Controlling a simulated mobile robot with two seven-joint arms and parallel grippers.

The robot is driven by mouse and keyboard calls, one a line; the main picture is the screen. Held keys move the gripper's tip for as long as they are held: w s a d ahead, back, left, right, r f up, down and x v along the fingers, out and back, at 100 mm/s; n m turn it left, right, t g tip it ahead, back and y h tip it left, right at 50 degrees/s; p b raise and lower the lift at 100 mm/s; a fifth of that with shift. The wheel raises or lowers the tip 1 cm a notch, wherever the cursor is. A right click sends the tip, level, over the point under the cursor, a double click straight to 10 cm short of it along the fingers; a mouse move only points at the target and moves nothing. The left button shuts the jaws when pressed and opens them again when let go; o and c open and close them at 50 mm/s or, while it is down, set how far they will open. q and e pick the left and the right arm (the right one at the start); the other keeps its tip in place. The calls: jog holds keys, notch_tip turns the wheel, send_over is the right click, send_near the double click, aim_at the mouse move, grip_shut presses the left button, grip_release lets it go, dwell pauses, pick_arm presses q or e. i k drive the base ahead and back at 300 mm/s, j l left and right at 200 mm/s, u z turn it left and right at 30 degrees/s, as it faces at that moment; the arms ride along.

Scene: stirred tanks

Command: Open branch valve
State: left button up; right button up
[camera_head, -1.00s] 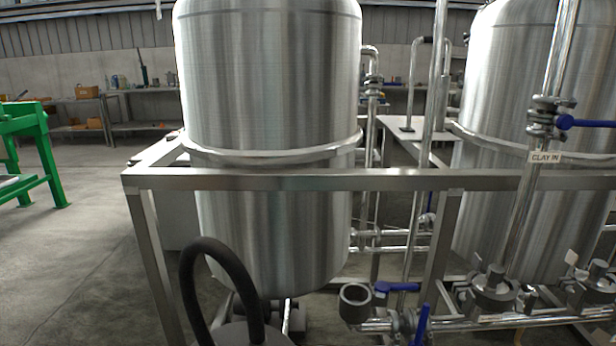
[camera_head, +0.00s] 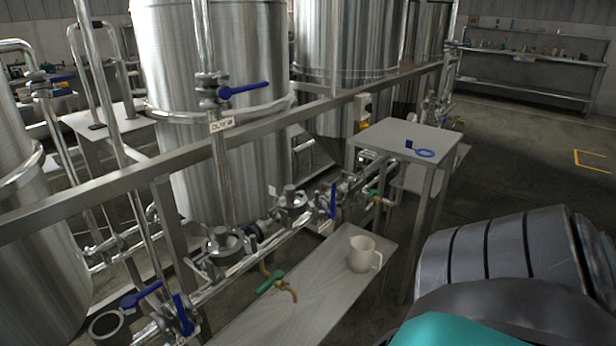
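Several blue-handled valves sit on the steel piping. One blue handle (camera_head: 244,90) lies level on the upright pipe over a small label (camera_head: 222,124). A blue handle (camera_head: 333,201) stands upright on the lower pipe run. Another upright blue handle (camera_head: 183,314) and a slanted one (camera_head: 141,294) are at the lower left. A green-handled tap (camera_head: 271,282) hangs over the low bench, and a second green tap (camera_head: 376,196) is farther back. Which one is the branch valve cannot be told. Neither gripper shows; a dark arm link of mine fills the lower right.
A small table (camera_head: 385,138) holds a blue ring-shaped item (camera_head: 425,153). A steel rail (camera_head: 130,163) crosses before the large tanks (camera_head: 205,60). Open floor lies at the right (camera_head: 520,160).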

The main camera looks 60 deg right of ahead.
aim_at(333, 199)
jog(key=z, duration=1.15)
jog(key=i+l+z, duration=0.35)
jog(key=l+z, duration=0.15)
jog(key=l, duration=0.2)
jog(key=i+l, duration=0.15)
jog(key=l, duration=0.1)
